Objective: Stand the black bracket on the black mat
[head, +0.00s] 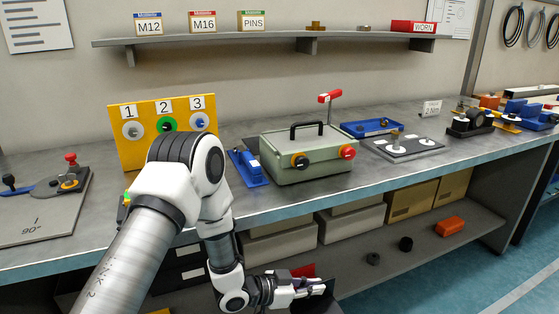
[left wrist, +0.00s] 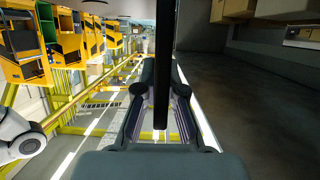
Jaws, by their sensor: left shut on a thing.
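My left gripper (head: 308,287) hangs low in front of the bench, below the worktop edge, beside the lower shelf. It is shut on a black thing (head: 325,291), most likely the black bracket, which shows as a dark shape at the fingertips. In the left wrist view the black bracket (left wrist: 164,60) is a long thin bar seen edge-on between the fingers (left wrist: 160,105); its full shape cannot be told. I cannot make out the black mat for certain. My right gripper is not in view.
The worktop (head: 300,202) holds a green-grey box (head: 310,155) with a handle, a yellow numbered panel (head: 125,150), a blue fixture (head: 246,166) and a dark plate with white discs (head: 402,150). The lower shelf (head: 450,250) carries boxes, black rings and a red-orange block (head: 450,226).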

